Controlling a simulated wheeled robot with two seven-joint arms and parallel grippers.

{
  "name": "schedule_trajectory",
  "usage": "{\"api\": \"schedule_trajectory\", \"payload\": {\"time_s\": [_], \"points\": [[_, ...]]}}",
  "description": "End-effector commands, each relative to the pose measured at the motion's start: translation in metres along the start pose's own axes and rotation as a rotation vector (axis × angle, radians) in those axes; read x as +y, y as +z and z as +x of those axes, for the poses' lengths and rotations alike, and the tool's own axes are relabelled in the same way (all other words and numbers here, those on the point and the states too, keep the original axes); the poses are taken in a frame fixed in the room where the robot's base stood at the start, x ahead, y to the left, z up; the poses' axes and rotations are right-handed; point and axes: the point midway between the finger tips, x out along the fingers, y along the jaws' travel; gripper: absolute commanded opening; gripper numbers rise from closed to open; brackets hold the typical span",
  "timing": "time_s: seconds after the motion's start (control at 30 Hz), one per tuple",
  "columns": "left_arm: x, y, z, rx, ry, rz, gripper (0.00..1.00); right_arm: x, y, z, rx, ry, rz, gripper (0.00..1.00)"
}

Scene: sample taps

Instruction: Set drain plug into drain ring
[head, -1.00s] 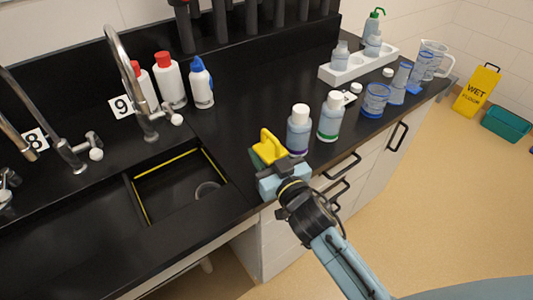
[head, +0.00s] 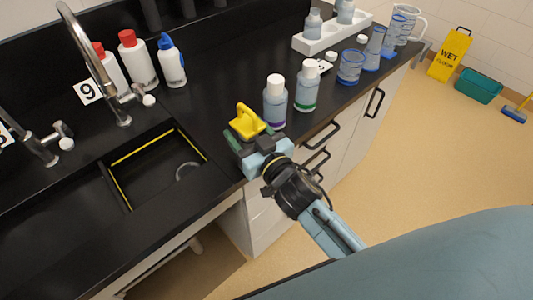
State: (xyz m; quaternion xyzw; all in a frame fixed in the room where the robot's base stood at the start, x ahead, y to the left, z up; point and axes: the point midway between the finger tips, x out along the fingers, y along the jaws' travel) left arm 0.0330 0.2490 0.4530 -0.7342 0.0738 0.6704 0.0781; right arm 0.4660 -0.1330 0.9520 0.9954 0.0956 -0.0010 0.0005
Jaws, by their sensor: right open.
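A yellow piece with an upright grip, apparently the drain plug (head: 246,121), stands on the black counter near its front edge, right of the sink. My right gripper (head: 252,143) is open just in front of the yellow piece, its fingers pointing at it. The fingers hide its lower part, so I cannot tell whether they touch it. The drain ring (head: 187,171) shows as a grey arc on the floor of the dark sink (head: 128,182), partly hidden by the sink's front edge. My left gripper is out of view.
Two white-capped bottles (head: 275,102) (head: 307,87) stand close right of the yellow piece. A faucet (head: 92,58) rises behind the sink, with several bottles (head: 137,60) beside it. Beakers (head: 350,67) and a white rack (head: 330,34) stand farther right. Drawer handles (head: 320,134) stick out below.

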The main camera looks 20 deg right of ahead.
Motion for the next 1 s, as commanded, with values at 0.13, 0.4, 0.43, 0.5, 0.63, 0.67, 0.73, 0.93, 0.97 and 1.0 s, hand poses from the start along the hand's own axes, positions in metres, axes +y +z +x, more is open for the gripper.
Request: {"api": "schedule_trajectory", "payload": {"time_s": [0.13,0.4,0.43,0.5,0.63,0.67,0.73,0.93,0.97,1.0], "points": [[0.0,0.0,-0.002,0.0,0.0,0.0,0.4,-0.001,-0.002,-0.03,-0.001,0.001,0.003,0.62],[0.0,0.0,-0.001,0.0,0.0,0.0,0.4,-0.003,-0.002,-0.083,-0.003,0.001,0.003,0.62],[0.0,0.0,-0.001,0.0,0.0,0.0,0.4,-0.003,-0.002,-0.087,-0.002,0.001,0.003,0.62],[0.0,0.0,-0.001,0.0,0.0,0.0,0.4,-0.003,-0.003,-0.098,-0.003,0.001,0.003,0.62],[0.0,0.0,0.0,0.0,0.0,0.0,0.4,-0.003,-0.003,-0.112,-0.001,0.001,0.002,0.62],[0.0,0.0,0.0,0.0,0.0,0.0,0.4,-0.003,-0.003,-0.115,-0.001,0.001,0.002,0.62],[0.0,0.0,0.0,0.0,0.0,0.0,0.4,-0.003,-0.004,-0.119,0.001,0.001,0.002,0.62],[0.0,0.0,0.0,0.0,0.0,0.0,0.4,-0.003,-0.004,-0.122,0.002,0.001,0.001,0.62],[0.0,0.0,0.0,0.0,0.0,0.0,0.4,-0.003,-0.004,-0.122,0.002,0.001,0.001,0.62],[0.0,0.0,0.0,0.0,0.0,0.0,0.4,-0.003,-0.004,-0.122,0.002,0.001,0.001,0.62]]}}
